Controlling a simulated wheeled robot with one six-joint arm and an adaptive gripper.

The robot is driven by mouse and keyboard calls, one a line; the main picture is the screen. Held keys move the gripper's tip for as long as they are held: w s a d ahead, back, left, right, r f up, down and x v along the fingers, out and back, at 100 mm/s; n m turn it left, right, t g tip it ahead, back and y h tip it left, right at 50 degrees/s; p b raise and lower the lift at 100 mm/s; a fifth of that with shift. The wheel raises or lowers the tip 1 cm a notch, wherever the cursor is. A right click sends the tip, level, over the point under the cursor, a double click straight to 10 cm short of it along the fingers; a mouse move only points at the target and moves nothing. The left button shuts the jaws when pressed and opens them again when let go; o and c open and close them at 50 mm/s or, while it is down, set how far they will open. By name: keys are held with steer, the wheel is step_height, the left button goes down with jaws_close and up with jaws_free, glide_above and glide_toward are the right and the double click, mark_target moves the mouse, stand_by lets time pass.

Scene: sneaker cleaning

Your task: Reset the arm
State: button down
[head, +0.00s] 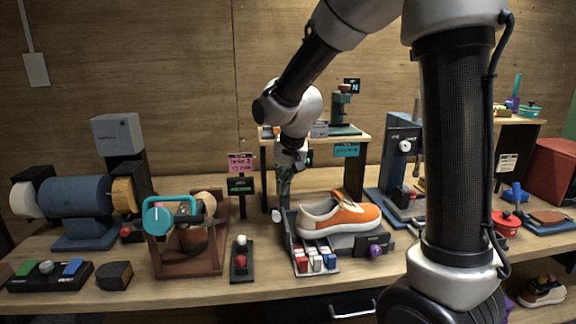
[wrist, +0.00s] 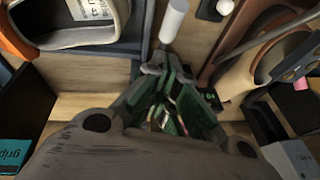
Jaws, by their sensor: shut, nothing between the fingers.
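My gripper (head: 283,198) points down over the workbench, just left of the orange and white sneaker (head: 340,215). In the wrist view my gripper (wrist: 158,72) has its fingertips together, with nothing between them. The sneaker lies in a dark tray-like holder (head: 340,243) and does not touch the gripper. Its pale part shows at the top left of the wrist view (wrist: 68,22). A small white cylinder (wrist: 173,20) stands just beyond the fingertips; I cannot tell whether they touch it.
A brown wooden frame with a teal ring (head: 170,216) stands left of the gripper. A wooden shelf (head: 365,136) rises behind. A blue motor-like machine (head: 75,196) is at far left. A blue stand (head: 400,165) is at right.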

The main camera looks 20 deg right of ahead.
steer(key=s+a+v, duration=0.1)
steer(key=v, duration=0.7)
steer(key=s+d+n, duration=0.1)
steer(key=s+d, duration=0.3)
steer(key=s, duration=0.4)
steer(key=s+d+n, duration=0.1)
steer(key=s+d, duration=0.4)
steer(key=s, duration=0.3)
steer(key=s+d+r+n, duration=0.1)
steer(key=s+d, duration=0.3)
steer(key=s, duration=0.4)
steer(key=shift+d+n+h, duration=0.25)
steer(key=shift+n+h, duration=0.05)
steer(key=shift+h, duration=0.1)
